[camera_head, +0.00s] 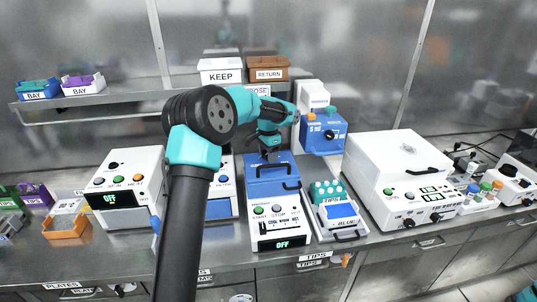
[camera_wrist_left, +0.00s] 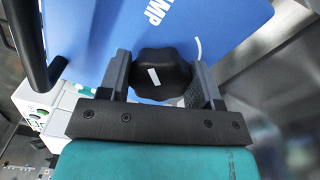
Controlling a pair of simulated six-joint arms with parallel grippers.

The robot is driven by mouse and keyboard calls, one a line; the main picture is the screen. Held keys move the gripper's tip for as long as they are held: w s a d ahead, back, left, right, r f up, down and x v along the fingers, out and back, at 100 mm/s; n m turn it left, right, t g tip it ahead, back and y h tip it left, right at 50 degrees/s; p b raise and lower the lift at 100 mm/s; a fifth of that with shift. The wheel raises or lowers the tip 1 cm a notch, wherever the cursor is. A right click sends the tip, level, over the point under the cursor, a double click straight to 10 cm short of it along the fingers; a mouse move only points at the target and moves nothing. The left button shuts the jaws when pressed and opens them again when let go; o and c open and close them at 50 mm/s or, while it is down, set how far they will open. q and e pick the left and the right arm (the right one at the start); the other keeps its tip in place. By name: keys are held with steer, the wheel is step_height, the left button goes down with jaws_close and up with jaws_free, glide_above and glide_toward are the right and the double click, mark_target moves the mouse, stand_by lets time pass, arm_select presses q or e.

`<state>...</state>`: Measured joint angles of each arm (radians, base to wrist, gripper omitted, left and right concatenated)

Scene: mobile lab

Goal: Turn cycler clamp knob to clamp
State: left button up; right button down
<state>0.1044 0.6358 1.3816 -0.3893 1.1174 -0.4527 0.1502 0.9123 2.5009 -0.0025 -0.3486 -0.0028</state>
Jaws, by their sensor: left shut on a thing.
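The cycler is a white box with a blue lid (camera_head: 272,187), black handle and a display reading OFF. In the left wrist view its blue lid top (camera_wrist_left: 215,25) carries white letters "MP" and a white curved mark. The black lobed clamp knob (camera_wrist_left: 160,75) sits on this lid and has a white pointer line, tilted slightly from the picture's vertical. My left gripper (camera_head: 268,152) is over the back of the lid. In the left wrist view its fingers (camera_wrist_left: 162,84) are shut on the knob, one on each side. The gripper hides the knob in the head view.
A tip rack unit (camera_head: 336,212) stands right of the cycler, and a large white instrument (camera_head: 395,170) beyond it. A white device with an OFF display (camera_head: 122,195) stands left. A blue device (camera_head: 323,130) and KEEP (camera_head: 220,75) and RETURN (camera_head: 268,74) bins are behind.

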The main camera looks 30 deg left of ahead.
arm_select(q)
steer(key=m, duration=0.4)
steer(key=shift+a+m, duration=0.1)
steer(key=shift+m, duration=0.2)
steer(key=shift+w+m, duration=0.1)
steer(key=shift+m, duration=1.5)
steer(key=o, duration=0.9)
steer(key=shift+o, duration=0.2)
steer(key=shift+r, duration=0.1)
step_height(320, 180, up, 17)
steer(key=shift+r, duration=0.15)
